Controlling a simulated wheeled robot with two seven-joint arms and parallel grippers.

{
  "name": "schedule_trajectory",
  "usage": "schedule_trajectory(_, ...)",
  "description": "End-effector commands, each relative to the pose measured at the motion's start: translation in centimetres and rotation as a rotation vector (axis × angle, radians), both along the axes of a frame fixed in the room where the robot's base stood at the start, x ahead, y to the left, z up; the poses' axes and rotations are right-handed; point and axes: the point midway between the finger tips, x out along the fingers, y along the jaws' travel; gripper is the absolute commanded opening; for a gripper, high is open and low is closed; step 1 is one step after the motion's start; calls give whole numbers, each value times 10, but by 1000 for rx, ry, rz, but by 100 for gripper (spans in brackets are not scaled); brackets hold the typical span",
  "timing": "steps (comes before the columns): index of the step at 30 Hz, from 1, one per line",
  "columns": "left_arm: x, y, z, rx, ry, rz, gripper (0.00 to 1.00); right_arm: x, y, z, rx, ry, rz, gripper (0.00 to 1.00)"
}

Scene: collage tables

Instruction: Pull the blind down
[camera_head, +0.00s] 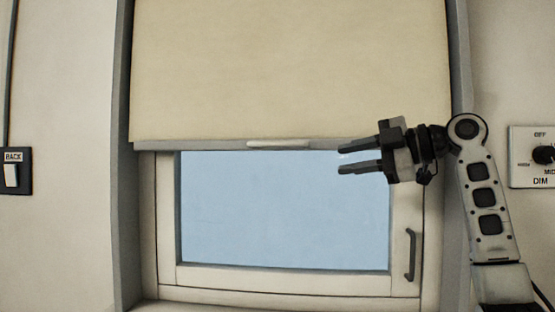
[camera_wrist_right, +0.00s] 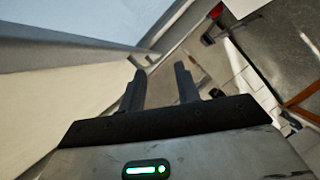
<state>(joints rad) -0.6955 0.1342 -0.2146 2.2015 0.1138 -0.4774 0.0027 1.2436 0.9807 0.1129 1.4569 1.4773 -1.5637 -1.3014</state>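The cream blind (camera_head: 285,70) covers the upper part of the window in the head view. Its grey bottom bar (camera_head: 200,145) has a pale handle (camera_head: 282,143) at the middle. Below it the blue pane (camera_head: 285,210) shows. My right gripper (camera_head: 343,160) is open and empty, its fingers pointing left, to the right of the handle and slightly lower. It looks apart from the handle. In the right wrist view its two fingers (camera_wrist_right: 160,82) stand apart with nothing between them. My left gripper is not in view.
The window frame has a dark handle (camera_head: 410,255) at the lower right. A dimmer panel (camera_head: 532,157) is on the right wall and a switch marked BACK (camera_head: 13,172) on the left wall. The space before the pane, left of my gripper, is clear.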

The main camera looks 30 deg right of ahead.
Motion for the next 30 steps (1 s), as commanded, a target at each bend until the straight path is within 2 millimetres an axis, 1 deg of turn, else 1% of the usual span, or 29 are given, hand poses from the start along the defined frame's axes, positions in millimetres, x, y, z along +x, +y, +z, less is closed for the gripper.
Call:
schedule_trajectory(1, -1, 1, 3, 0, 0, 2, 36, -10, -2, 3, -4, 21, 23, 33)
schedule_trajectory(3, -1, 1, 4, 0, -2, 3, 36, -17, 0, 3, -7, 37, 49, 33)
schedule_trajectory(5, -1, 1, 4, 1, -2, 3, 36, -17, 2, 2, -8, 43, 60, 33)
schedule_trajectory(8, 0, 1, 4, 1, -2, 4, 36, -9, 8, -1, -7, 45, 63, 33)
schedule_trajectory(11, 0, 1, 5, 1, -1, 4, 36, 6, 18, -5, -7, 45, 63, 33)
schedule_trajectory(18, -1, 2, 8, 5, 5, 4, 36, 50, 45, -15, -7, 44, 62, 33)
schedule_trajectory(24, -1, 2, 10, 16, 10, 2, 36, 83, 66, -24, -6, 42, 60, 33)
schedule_trajectory(30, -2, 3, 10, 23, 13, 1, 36, 105, 79, -30, -5, 43, 59, 33)
